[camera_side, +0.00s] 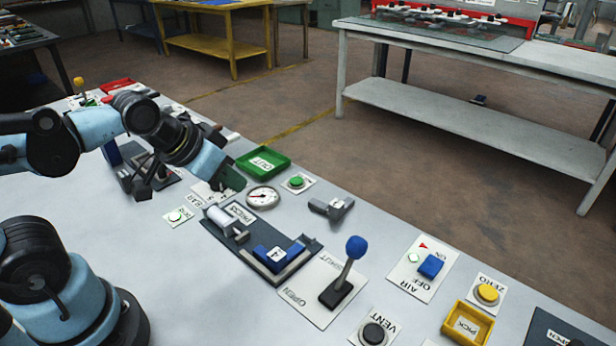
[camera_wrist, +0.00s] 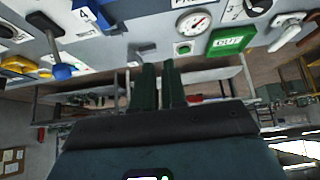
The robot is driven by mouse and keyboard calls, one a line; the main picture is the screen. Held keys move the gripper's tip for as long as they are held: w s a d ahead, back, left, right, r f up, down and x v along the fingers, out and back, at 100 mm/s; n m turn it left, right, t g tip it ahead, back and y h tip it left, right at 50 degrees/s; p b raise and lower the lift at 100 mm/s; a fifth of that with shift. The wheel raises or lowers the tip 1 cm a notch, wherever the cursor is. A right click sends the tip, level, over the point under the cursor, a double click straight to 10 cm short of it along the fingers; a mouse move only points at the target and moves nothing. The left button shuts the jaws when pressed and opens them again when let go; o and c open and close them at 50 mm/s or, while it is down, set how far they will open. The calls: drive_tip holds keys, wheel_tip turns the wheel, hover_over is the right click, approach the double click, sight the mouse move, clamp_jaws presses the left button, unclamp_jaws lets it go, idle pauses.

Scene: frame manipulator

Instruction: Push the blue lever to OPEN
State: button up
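The blue lever has a round blue knob (camera_side: 356,247) on a grey rod and a dark base (camera_side: 336,293). It stands on a white plate (camera_side: 315,312) marked OPEN and SHUT along its left edge. The rod leans toward the SHUT end. In the wrist view the blue knob (camera_wrist: 62,71) is at the upper left. My gripper (camera_side: 232,178) is above the panel, well to the left of the lever and apart from it. Its two dark green fingers (camera_wrist: 160,85) are close together with a thin gap and nothing visible between them.
Between my gripper and the lever lie a gauge (camera_side: 263,197), a grey metal piece (camera_side: 332,208) and a dark fixture (camera_side: 245,264) with a blue block. A green OUT tray (camera_side: 263,163) is near my gripper. An AIR switch (camera_side: 431,266) and VENT button (camera_side: 373,333) flank the lever.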

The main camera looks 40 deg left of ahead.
drive_tip(key=shift+o, duration=1.2)
drive_tip(key=shift+w+d+r, duration=0.2)
drive_tip(key=shift+d, duration=0.1)
drive_tip(key=o, duration=0.6)
drive_tip(key=w+d+r+g, duration=0.1)
drive_tip(key=d, duration=0.1)
drive_tip(key=w+d+r+g, duration=0.1)
drive_tip(key=w+d, duration=0.1)
drive_tip(key=d, duration=0.1)
drive_tip(key=w+d+r+g, duration=0.1)
drive_tip(key=d, duration=0.2)
drive_tip(key=shift+w+n+h, duration=0.25)
drive_tip(key=shift+n+h, duration=0.05)
drive_tip(key=n+g+y, duration=0.1)
drive_tip(key=g+y, duration=0.1)
drive_tip(key=g, duration=0.2)
approach(355, 248)
drive_tip(key=shift+w+a+f, duration=0.1)
drive_tip(key=shift+a+f, duration=0.1)
drive_tip(key=shift+f, duration=0.15)
drive_tip(key=f, duration=0.8)
drive_tip(key=a+f, duration=0.1)
drive_tip(key=f, duration=0.3)
clamp_jaws()
